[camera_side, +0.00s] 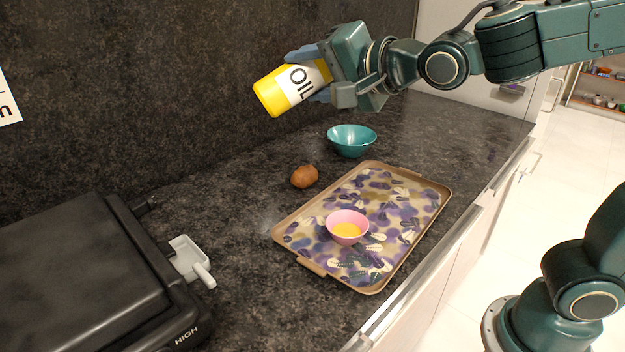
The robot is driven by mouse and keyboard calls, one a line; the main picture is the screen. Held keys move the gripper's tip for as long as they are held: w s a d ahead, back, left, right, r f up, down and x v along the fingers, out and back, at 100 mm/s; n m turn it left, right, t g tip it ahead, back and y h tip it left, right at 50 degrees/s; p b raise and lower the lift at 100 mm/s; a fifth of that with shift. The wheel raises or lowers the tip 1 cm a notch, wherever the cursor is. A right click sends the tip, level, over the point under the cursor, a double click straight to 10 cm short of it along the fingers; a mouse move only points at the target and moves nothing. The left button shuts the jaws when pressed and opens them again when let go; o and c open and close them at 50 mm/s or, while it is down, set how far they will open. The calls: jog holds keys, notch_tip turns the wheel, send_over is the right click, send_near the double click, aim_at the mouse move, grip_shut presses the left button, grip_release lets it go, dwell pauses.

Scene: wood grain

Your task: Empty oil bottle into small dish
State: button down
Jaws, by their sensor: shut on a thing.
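My gripper (318,74) is shut on a yellow oil bottle (284,90) with a white label reading "OIL". It holds the bottle in the air, tilted, in the upper middle of the view, above and to the left of the teal bowl. The bottle's right end is hidden by the gripper.
A teal bowl (352,139) stands behind the tray, and a brown round item (304,176), like a potato, lies left of it. A black grill (85,275) with a grey drip cup (190,258) fills the lower left. A dark wall rises behind; the counter's edge runs along the right.

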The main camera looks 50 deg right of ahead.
jog(key=shift+f, duration=0.1)
dwell(0.5)
jog(key=shift+a+f+m+t+y, duration=0.15)
jog(key=shift+f+m+t+y, duration=0.2)
jog(key=shift+m, duration=0.25)
jog(key=shift+w+f+m+t, duration=0.1)
jog(key=shift+f+m+t, duration=0.3)
jog(key=shift+m+t, duration=0.1)
jog(key=shift+f, duration=0.1)
dwell(0.5)
jog(key=shift+a+f+m, duration=0.1)
jog(key=shift+f+m, duration=0.05)
jog(key=shift+m, duration=0.35)
jog(key=shift+t+y, duration=0.25)
